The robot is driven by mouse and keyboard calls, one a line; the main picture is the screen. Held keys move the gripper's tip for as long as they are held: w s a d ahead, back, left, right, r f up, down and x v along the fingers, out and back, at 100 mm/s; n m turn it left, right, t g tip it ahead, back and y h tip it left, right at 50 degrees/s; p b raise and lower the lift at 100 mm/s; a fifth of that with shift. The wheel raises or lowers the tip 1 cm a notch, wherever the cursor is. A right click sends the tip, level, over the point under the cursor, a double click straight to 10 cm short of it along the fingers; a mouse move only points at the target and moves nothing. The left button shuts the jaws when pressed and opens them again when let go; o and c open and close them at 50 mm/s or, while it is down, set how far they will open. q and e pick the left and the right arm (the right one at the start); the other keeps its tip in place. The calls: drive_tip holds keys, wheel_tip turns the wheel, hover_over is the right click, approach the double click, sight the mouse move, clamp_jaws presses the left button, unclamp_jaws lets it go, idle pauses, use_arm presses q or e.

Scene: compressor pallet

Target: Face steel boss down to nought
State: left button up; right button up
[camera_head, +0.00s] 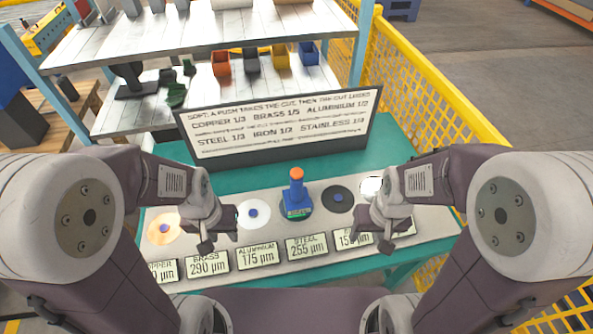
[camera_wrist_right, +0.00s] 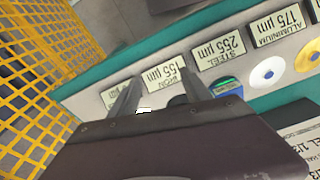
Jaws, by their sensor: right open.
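The steel station's display (camera_head: 306,246) reads 255 µm; it also shows upside down in the right wrist view (camera_wrist_right: 220,47). Behind it, a blue tool with an orange-topped handle (camera_head: 297,193) stands upright and covers the steel boss. Its blue base (camera_wrist_right: 228,88) shows in the right wrist view. My left gripper (camera_head: 207,244) hangs over the brass station, left of the tool; its jaw gap is not clear. My right gripper (camera_head: 386,244) hangs over the right end of the row. In the wrist view it is open and empty (camera_wrist_right: 150,100).
A sign (camera_head: 280,125) listing cuts, steel 1/3, stands behind the row. Beside the tool are a white disc (camera_head: 253,212) and a dark disc (camera_head: 338,199). A copper disc (camera_head: 163,229) is at left. Yellow mesh fencing (camera_head: 420,85) borders the right side.

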clamp_jaws()
idle(1.5)
